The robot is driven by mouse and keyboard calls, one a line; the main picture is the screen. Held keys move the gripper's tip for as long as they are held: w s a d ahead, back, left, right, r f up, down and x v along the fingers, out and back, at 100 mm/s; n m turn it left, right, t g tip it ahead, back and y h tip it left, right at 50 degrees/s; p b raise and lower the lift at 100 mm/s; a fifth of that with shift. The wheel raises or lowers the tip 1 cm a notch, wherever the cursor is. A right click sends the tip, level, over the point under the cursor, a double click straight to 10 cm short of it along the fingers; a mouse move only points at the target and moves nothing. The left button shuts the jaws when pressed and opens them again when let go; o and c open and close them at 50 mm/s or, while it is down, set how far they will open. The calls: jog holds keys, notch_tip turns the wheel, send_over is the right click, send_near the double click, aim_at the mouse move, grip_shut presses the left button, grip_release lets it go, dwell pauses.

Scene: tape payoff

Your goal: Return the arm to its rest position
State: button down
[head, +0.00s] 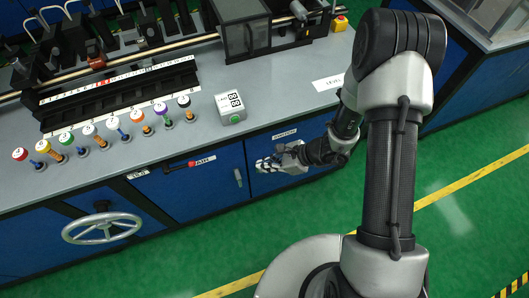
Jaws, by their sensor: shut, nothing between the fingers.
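My gripper (267,163) is in the head view, in front of the blue cabinet face just below the counter edge. My arm comes in from the lower right, bends at the top right and runs down to the gripper, which points left. The gripper is shut and empty, though its fingertips look small from here. It appears apart from the counter and the cabinet, but the exact gap cannot be told.
The grey counter (290,112) holds several colour-topped knobs (122,133), a ruler-like strip (120,87) and a box with a green button (230,107). The green floor (470,215) is clear at right.

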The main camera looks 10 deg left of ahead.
jog(key=shift+s+r, duration=0.1)
jog(key=s+d+r+n+h, duration=0.15)
jog(key=r+n, duration=0.35)
jog(key=r, duration=0.6)
jog(key=s+d+r+n, duration=0.1)
jog(key=s+r+n, duration=0.2)
jog(key=r+n, duration=0.55)
jog(key=s+d+r+n+t+h, duration=0.2)
jog(key=s+d+r+h, duration=0.1)
jog(key=s+d+r, duration=0.2)
jog(key=s+d+r+n+t+h, duration=0.1)
jog(key=s+d+r+n+h, duration=0.2)
jog(key=d+r, duration=0.7)
jog(key=s+d+h, duration=0.1)
jog(key=s, duration=0.1)
jog(key=shift+s+r+t, duration=0.25)
jog(key=shift+s+t, duration=0.15)
jog(key=c, duration=2.3)
grip_release()
jog(key=shift+a+n+h, duration=0.1)
jog(key=shift+n+h, duration=0.15)
